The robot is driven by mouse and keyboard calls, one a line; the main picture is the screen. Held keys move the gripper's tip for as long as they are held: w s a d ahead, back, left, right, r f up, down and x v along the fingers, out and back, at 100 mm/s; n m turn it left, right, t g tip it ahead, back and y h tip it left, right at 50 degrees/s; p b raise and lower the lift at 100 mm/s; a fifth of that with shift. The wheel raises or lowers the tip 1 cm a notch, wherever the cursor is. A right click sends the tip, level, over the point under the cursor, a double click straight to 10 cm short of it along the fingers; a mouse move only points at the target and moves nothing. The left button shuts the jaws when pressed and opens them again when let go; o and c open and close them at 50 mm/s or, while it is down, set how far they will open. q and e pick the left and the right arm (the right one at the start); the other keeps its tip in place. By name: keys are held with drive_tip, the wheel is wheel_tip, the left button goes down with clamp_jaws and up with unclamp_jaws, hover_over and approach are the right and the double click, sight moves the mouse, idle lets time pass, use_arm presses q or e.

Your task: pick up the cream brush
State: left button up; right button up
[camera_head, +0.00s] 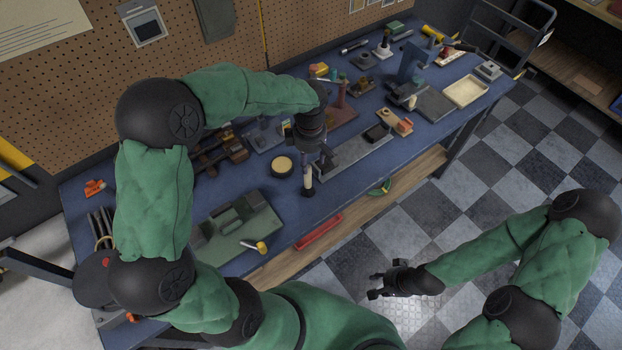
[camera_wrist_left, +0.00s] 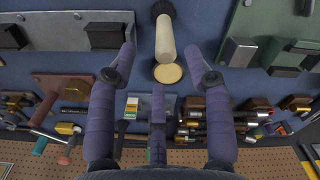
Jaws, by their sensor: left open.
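The cream brush (camera_head: 308,180) is near the front edge of the blue workbench, with its pale handle seeming to stand upright on a dark end. In the left wrist view the brush (camera_wrist_left: 165,42) shows its cream handle and dark end at the top centre, beyond and between the fingertips. My right gripper (camera_head: 378,285) is over the checkered floor, fingers apart and empty.
A grey plate (camera_head: 352,155) is to the right. A red tray (camera_head: 319,231) sits on the lower shelf.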

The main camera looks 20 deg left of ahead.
sight(310, 167)
use_arm(q)
wheel_tip(310, 167, down, 3)
drive_tip(key=shift+s+r, duration=0.15)
drive_tip(key=shift+f, duration=0.55)
drive_tip(key=shift+a+f+b, duration=0.15)
drive_tip(key=shift+f+b, duration=0.1)
drive_tip(key=shift+f, duration=1.1)
drive_tip(key=shift+a+f+b, duration=0.15)
drive_tip(key=shift+f+b, duration=0.1)
drive_tip(key=shift+f, duration=1.05)
drive_tip(key=shift+r, duration=0.1)
clamp_jaws()
